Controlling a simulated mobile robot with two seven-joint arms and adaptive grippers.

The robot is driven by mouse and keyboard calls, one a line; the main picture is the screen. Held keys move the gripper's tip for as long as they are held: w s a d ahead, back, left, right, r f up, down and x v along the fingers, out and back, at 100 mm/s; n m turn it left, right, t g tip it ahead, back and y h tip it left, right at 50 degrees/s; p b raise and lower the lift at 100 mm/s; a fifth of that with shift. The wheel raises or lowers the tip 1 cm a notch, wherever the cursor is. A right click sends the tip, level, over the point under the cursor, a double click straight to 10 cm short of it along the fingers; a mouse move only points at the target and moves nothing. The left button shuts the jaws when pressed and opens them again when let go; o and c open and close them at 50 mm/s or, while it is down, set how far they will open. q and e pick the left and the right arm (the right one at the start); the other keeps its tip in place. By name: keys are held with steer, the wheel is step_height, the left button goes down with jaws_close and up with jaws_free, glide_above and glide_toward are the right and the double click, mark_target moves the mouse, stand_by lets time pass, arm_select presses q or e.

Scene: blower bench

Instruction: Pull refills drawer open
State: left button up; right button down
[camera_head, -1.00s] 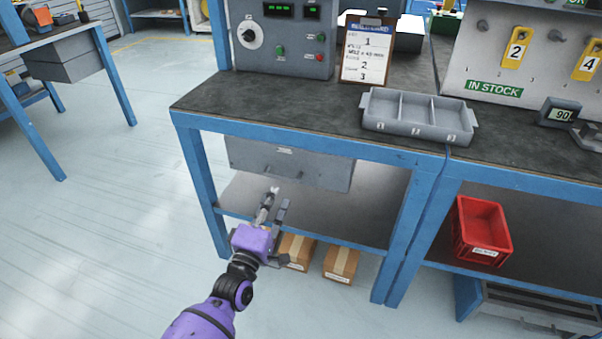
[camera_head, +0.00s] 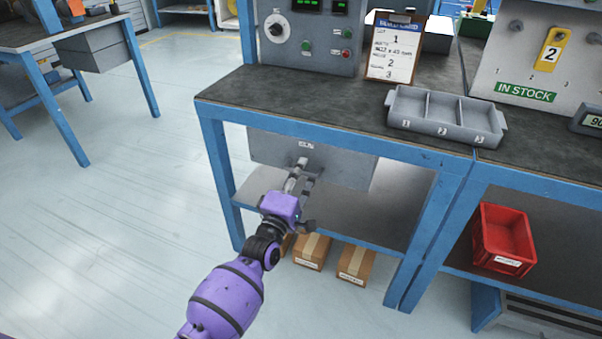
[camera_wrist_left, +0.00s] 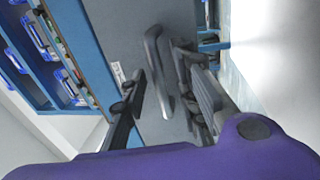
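The grey drawer (camera_head: 352,168) hangs under the bench top, its front facing me. A small label (camera_head: 306,145) is on the front, too small to read. My left gripper (camera_head: 303,172) is at the drawer front, just below the label. In the left wrist view the drawer front (camera_wrist_left: 122,40) is close, and a dark bar-like handle (camera_wrist_left: 157,68) stands between the two spread fingers of my left gripper (camera_wrist_left: 163,85). The fingers look apart from the handle. The handle is hidden behind the gripper in the head view. My right gripper is not in view.
The blue bench leg (camera_head: 222,180) stands left of the drawer. Cardboard boxes (camera_head: 355,262) lie beneath the lower shelf (camera_head: 385,215). A red bin (camera_head: 503,238) is at right. A grey three-part tray (camera_head: 445,115) and a clipboard (camera_head: 394,50) are on top. Floor at left is clear.

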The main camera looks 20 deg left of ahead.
arm_select(q)
jaws_close()
steer(key=s+p, duration=0.7)
steer(key=s, duration=1.4)
steer(key=shift+s+a+p, duration=0.2)
steer(key=shift+a+p, duration=0.1)
steer(key=shift+a, duration=0.05)
steer(key=shift+o, duration=0.4)
jaws_free()
